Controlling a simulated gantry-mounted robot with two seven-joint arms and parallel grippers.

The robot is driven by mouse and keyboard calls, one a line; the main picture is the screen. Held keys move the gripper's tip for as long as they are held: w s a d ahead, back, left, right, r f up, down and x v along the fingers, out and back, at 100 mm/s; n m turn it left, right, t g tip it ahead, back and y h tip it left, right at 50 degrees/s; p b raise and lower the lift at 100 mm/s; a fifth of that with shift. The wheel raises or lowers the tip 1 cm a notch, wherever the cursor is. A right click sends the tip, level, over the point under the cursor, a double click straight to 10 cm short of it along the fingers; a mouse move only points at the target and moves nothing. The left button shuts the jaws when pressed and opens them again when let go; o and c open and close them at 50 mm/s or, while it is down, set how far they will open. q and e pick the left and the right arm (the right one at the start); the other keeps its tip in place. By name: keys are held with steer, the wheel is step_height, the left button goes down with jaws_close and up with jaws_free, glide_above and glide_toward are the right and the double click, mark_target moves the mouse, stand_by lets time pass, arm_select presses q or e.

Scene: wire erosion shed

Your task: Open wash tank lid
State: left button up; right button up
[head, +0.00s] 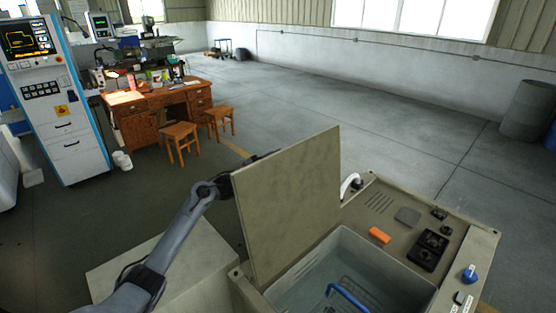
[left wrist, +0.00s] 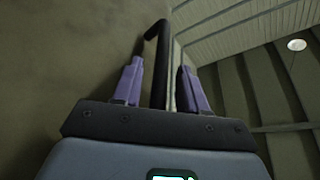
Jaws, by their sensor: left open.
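The wash tank lid (head: 290,205) stands raised, nearly upright, at the left side of the wash tank (head: 470,245). The tank's basin is uncovered, and a blue-handled wire basket (head: 348,297) sits inside. My left arm reaches up from the left to the lid's outer side; its gripper is mostly hidden behind the lid in the head view. In the left wrist view my left gripper (left wrist: 160,84) is open, its two purple fingers on either side of a black bar handle (left wrist: 158,48). The lid surface fills the left of that view. My right gripper is not in view.
An orange block (head: 380,235), a dark control box (head: 428,250) and a blue knob (head: 469,273) are on the tank's top. A pale box (head: 195,268) stands left of the tank. A wooden desk (head: 150,120) and stools (head: 180,140) stand farther back.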

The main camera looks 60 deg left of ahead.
arm_select(q)
steer(key=shift+w, duration=0.2)
jaws_close()
stand_by(0.3)
